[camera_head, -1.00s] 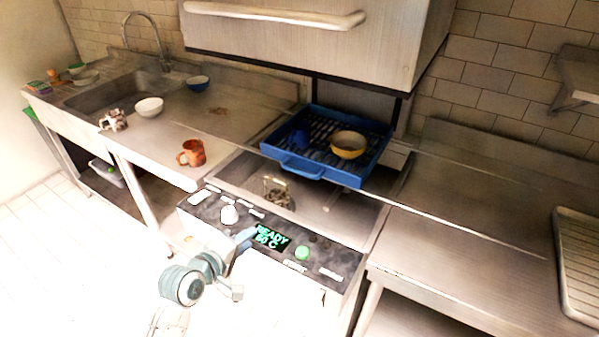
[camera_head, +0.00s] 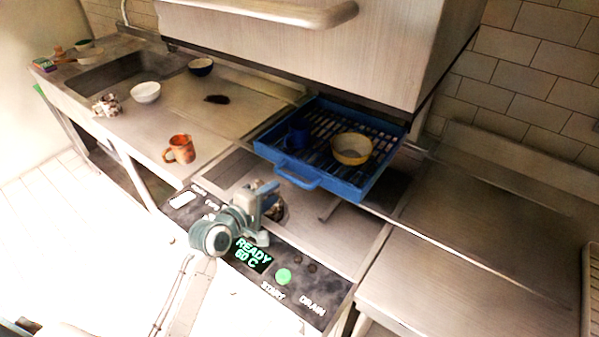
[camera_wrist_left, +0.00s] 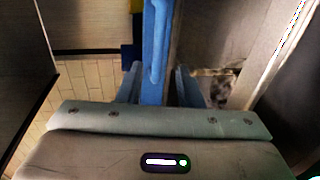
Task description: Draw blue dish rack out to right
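The blue dish rack (camera_head: 374,180) sticks out from under the raised hood of the dishwasher. It holds a yellow bowl (camera_head: 351,149) and a dark blue mug (camera_head: 298,134). Its front handle (camera_head: 297,176) faces me. My left gripper (camera_head: 268,192) is in front and to the left of the handle, above the control panel, apart from the rack in the head view. In the left wrist view, a blue bar of the rack (camera_wrist_left: 155,45) runs between my two spread fingers (camera_wrist_left: 158,85), with gaps at both sides. My right gripper is not in view.
The metal hood (camera_head: 320,50) hangs low over the rack. An orange mug (camera_head: 180,149), a white bowl (camera_head: 146,92) and a dark bowl (camera_head: 201,66) stand on the left counter. The right counter (camera_head: 480,230) is a clear metal surface.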

